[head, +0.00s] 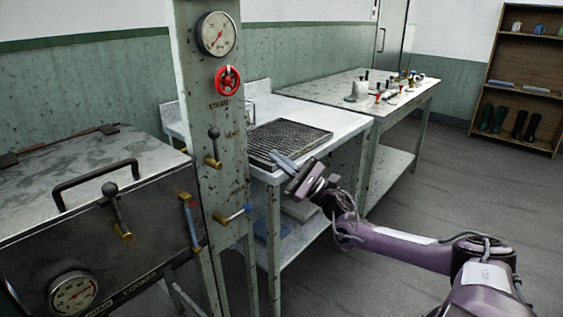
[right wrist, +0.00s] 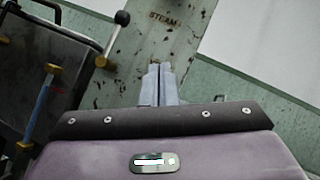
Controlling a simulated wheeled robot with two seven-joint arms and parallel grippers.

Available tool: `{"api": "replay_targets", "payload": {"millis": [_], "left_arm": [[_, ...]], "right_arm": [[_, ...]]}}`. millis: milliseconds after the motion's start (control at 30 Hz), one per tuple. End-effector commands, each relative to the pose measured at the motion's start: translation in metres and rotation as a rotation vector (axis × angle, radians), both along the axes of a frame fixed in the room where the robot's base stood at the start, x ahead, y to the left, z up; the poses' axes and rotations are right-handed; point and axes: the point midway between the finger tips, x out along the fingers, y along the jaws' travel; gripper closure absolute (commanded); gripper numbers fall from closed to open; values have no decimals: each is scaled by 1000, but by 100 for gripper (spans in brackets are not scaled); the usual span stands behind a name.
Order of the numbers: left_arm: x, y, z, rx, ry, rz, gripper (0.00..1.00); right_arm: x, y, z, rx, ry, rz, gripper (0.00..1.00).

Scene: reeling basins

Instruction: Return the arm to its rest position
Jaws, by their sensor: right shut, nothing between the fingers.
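My right gripper (head: 282,160) reaches in from the right on a purple arm in the head view. It hangs in the air in front of the table with the black grate, to the right of the green steam post (head: 212,170). In the right wrist view its two grey fingers (right wrist: 159,84) are together and empty, pointing toward the post with its "STEAM" lettering. I cannot tell how far the fingertips are from the post. My left gripper is in neither view.
The steam cooker (head: 90,215) with its black lid handle stands at the left. The post carries a gauge (head: 216,34), a red handwheel (head: 228,80) and a lever (head: 214,146). A black grate (head: 290,142) lies on the white table. The floor (head: 480,180) at right looks clear.

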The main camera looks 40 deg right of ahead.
Motion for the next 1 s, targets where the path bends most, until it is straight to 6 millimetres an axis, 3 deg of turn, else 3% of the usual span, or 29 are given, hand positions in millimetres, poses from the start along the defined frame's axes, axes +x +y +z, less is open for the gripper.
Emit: {"api": "replay_targets", "payload": {"millis": [733,867,967,1000], "left_arm": [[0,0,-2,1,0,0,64],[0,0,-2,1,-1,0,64],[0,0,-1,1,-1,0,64],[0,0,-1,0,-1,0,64]], "right_arm": [[-2,-3,-7,30,16,1,100],[7,-4,-48,284,148,8,100],[14,-2,-111,649,319,7,100],[14,1,-141,812,390,1,100]]}}
